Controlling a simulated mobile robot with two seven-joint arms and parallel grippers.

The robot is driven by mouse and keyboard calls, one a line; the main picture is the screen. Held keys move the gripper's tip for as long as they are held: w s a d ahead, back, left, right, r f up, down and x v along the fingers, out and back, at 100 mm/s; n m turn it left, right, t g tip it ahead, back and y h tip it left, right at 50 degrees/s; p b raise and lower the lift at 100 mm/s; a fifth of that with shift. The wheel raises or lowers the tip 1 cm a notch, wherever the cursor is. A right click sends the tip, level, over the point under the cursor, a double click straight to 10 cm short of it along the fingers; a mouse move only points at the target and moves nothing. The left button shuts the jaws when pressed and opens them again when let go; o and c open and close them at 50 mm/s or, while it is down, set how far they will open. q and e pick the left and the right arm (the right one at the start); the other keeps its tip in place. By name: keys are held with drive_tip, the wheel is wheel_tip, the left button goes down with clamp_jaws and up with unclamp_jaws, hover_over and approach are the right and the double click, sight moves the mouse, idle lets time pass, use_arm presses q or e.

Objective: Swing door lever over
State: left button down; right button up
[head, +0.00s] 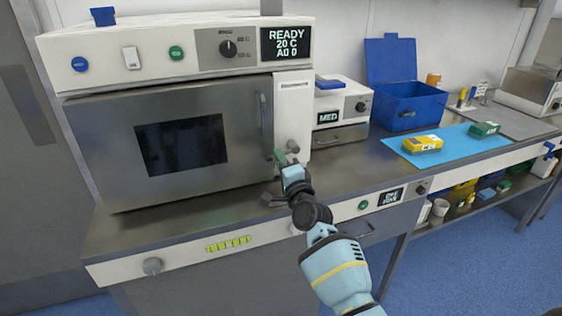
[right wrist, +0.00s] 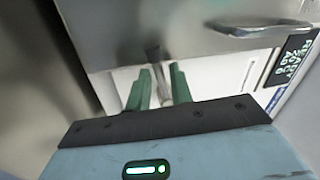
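The door (head: 125,165) of the large white-and-steel oven has a dark window and looks shut. Its upright handle (head: 263,115) is at the right edge and also shows in the right wrist view (right wrist: 262,29). A small grey lever (head: 293,147) stands out low on the white panel right of the door. My right gripper (head: 282,158) is at this lever, partly hiding it. In the right wrist view its green fingers (right wrist: 160,70) are apart, with the dark lever end (right wrist: 153,52) at and between the tips. I see no clear grip. My left gripper is out of view.
The oven display (head: 286,43) reads READY 20 C. Right of the oven stand a small white device (head: 340,105) and an open blue box (head: 407,105). A yellow item (head: 422,144) and a green item (head: 484,129) lie on a blue mat (head: 455,144).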

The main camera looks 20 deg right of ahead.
drive_tip(key=shift+o, duration=0.8)
drive_tip(key=v, duration=0.7)
drive_tip(key=shift+s+p, duration=0.35)
drive_tip(key=shift+s, duration=0.1)
